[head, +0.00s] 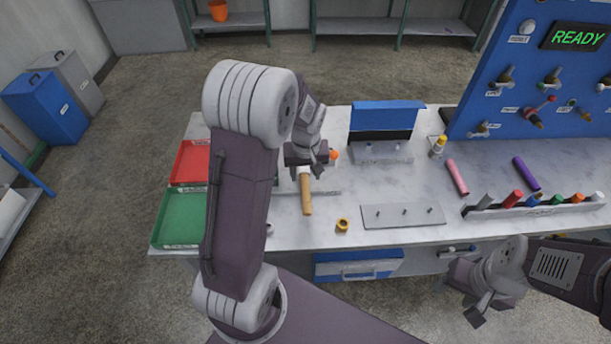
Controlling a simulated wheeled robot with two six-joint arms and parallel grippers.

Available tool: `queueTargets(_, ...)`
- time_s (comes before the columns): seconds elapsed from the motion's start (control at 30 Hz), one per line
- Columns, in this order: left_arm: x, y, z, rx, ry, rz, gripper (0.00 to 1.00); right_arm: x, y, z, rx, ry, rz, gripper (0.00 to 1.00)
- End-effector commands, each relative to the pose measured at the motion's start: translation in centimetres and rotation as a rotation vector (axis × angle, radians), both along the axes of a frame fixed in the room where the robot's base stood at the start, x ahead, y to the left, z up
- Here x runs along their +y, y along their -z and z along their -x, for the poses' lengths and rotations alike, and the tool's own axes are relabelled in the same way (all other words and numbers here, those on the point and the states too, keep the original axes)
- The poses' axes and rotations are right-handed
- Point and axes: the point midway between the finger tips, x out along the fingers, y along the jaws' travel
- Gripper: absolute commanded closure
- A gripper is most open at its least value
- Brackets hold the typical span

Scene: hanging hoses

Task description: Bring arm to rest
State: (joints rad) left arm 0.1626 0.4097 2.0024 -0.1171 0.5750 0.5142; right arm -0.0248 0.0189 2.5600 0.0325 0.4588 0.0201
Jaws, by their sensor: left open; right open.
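My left arm comes up from the bottom and bends over the worktable (405,190). My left gripper (309,166) is open above the table, near a tool with a tan handle (306,195). The tool's upper end is close to the fingers, and I cannot tell if they touch it. An orange ball-like thing (334,155) is beside the fingers. My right gripper (484,303) is open and empty in front of the table's front edge at the lower right.
Red (190,162) and green (181,216) trays are at the table's left end. A yellow ring (342,225), pegged plate (404,216), pink hose (457,177), purple hose (526,173) and rack of colored pieces (535,209) lie rightward. A blue panel (470,110) reads READY.

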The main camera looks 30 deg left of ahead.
Motion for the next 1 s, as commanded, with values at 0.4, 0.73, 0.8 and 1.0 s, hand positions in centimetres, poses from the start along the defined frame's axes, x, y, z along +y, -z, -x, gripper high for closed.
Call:
queueTargets(0.4, 0.0, 0.0, 0.0, -0.001, 0.0, -0.001, 0.49, 0.0, 0.0, 0.0, 0.0, 0.0, 0.0, 0.49)
queueTargets(0.73, -7.5, -2.7, 8.5, -0.012, 0.279, 0.028, 0.49, 0.0, 0.0, 0.0, 0.0, 0.0, 0.0, 0.49)
queueTargets(0.8, -8.3, -1.7, 11.9, 0.023, 0.384, 0.036, 0.49, 0.0, 0.0, 0.0, 0.0, 0.0, 0.0, 0.49)
queueTargets(1.0, -8.5, -0.5, 14.2, 0.059, 0.562, 0.033, 0.49, 0.0, 0.0, 0.0, 0.0, 0.0, 0.0, 0.49)
